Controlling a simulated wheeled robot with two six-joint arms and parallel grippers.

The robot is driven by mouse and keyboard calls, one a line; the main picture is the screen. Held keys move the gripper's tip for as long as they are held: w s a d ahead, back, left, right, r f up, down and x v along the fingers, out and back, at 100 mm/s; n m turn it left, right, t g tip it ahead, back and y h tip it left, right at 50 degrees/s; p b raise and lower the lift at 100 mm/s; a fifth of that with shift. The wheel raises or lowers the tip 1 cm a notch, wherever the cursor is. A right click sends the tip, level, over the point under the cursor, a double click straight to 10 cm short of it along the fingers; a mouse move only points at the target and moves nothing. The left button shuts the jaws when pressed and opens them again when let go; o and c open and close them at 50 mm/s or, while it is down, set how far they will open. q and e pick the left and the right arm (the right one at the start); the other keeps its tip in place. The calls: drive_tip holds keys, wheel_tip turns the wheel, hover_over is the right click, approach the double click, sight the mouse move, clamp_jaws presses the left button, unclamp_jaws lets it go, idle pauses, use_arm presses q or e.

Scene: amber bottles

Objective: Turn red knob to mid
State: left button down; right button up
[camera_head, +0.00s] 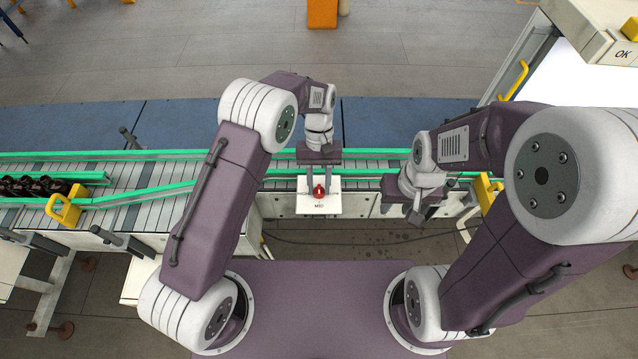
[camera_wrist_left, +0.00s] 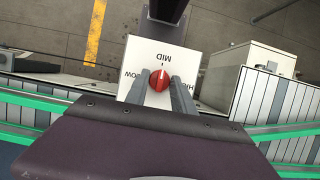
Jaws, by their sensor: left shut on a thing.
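The red knob (camera_head: 319,191) sits on a white panel (camera_head: 328,208) at the near edge of the conveyor. In the left wrist view the knob (camera_wrist_left: 159,80) carries a white pointer line, which points toward the "MID" label, tilted very slightly. The "LOW" and "HIGH" labels are partly covered by the fingers. My left gripper (camera_head: 319,188) reaches down over the panel, with its two fingers (camera_wrist_left: 158,84) shut on the knob from both sides. My right gripper (camera_head: 416,214) hangs to the right of the panel, apart from it; its finger gap is unclear.
The conveyor (camera_head: 140,180) with green rails runs behind the panel. Dark amber bottles (camera_head: 35,187) stand on it at the far left. Yellow brackets (camera_head: 66,205) flank the belt. A machine marked "OK" (camera_head: 610,45) stands at the upper right.

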use_arm(q)
drive_tip(key=c, duration=1.1)
unclamp_jaws()
drive_tip(key=shift+w+r+b, duration=0.2)
drive_tip(key=shift+b, duration=0.1)
drive_tip(key=b+v, duration=0.2)
drive_tip(key=v, duration=0.6)
drive_tip(key=shift+r, duration=0.3)
